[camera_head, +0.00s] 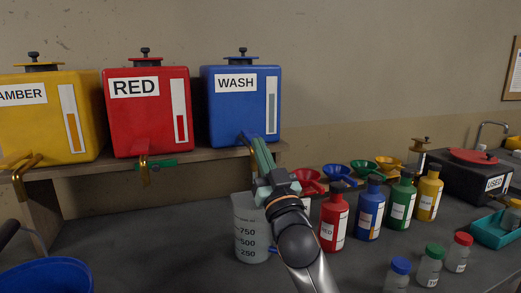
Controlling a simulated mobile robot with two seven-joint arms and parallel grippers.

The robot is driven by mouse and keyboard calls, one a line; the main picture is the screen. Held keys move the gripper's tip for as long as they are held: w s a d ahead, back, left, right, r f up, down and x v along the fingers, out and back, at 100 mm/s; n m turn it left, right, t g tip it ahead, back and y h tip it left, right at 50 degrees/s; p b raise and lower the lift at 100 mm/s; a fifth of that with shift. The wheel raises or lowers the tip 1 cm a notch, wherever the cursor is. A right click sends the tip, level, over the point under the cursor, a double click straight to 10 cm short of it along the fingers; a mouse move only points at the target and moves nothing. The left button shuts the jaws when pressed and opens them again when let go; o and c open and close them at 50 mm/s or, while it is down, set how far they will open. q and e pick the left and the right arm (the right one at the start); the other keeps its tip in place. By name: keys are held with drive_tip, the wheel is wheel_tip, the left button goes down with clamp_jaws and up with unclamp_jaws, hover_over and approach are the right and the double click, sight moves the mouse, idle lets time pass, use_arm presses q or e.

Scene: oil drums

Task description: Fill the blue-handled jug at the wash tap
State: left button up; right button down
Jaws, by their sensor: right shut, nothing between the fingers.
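The blue wash drum (241,108) stands at the right end of a wooden shelf, with a WASH label and a level gauge. A blue part of its tap (246,138) shows at the front bottom; the rest is hidden behind my right gripper. A pale measuring jug (250,236) marked 750, 500 and 250 stands upright on the bench below this tap. A bit of its blue handle shows beside my arm. Its rim is partly hidden, and I cannot tell its level. My right gripper (261,146) is shut and empty, at the wash tap above the jug. My left gripper is out of view.
Red (148,112) and yellow (52,115) drums share the shelf (110,162). Capped bottles, small jars and coloured funnels stand right of the jug. A black USED container (464,178) is far right. A blue bucket (45,279) is front left. The bench between bucket and jug is clear.

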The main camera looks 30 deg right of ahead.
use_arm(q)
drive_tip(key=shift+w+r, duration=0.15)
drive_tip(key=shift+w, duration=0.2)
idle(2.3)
